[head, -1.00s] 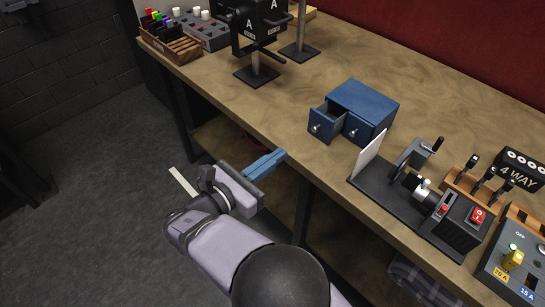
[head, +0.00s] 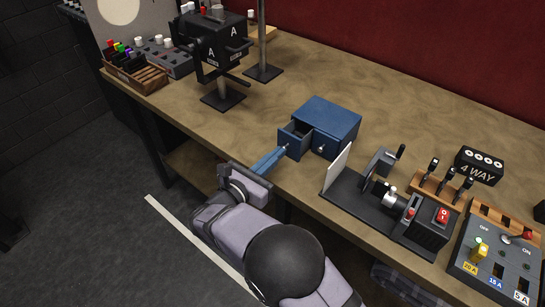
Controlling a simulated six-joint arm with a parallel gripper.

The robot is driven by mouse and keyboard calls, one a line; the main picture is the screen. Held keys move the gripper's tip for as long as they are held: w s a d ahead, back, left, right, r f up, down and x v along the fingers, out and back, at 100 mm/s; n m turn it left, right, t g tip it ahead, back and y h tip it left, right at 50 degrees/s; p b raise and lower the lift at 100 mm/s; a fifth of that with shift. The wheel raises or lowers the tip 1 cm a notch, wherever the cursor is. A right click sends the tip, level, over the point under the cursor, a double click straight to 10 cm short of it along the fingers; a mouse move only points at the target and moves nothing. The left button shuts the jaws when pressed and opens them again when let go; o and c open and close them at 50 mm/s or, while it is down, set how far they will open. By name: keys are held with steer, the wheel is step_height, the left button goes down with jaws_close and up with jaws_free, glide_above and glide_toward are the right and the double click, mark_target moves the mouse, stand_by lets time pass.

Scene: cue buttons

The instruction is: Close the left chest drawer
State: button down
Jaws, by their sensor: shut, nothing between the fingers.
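A small blue chest (head: 335,115) with two drawers side by side stands on the workbench. Its left drawer (head: 295,139) is pulled part way out, and its dark inside shows. The right drawer (head: 322,145) is flush with the chest and has a round knob. My gripper (head: 283,151) is shut and empty, its blue fingers pointing at the front of the left drawer. The fingertips are at or very close to that front, near its knob; I cannot tell whether they touch. The fingers partly cover the drawer front.
A black device with a white plate (head: 337,170) stands close to the right of the chest. A switch panel (head: 497,255) is at the far right. A black stand marked A (head: 222,98) is to the left. The bench (head: 190,110) between stand and chest is clear.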

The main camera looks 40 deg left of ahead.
mark_target(289, 142)
steer(key=w+b, duration=0.2)
steer(key=w, duration=0.4)
steer(key=shift+f, duration=0.15)
steer(key=shift+w+r, duration=0.3)
steer(key=shift+r, duration=0.05)
steer(key=shift+d, duration=0.1)
steer(key=shift+r, duration=0.1)
steer(key=shift+s, duration=0.45)
steer(key=s+b, duration=0.1)
steer(key=s, duration=1.2)
steer(key=shift+s+d+r, duration=0.25)
steer(key=shift+s+r, duration=0.05)
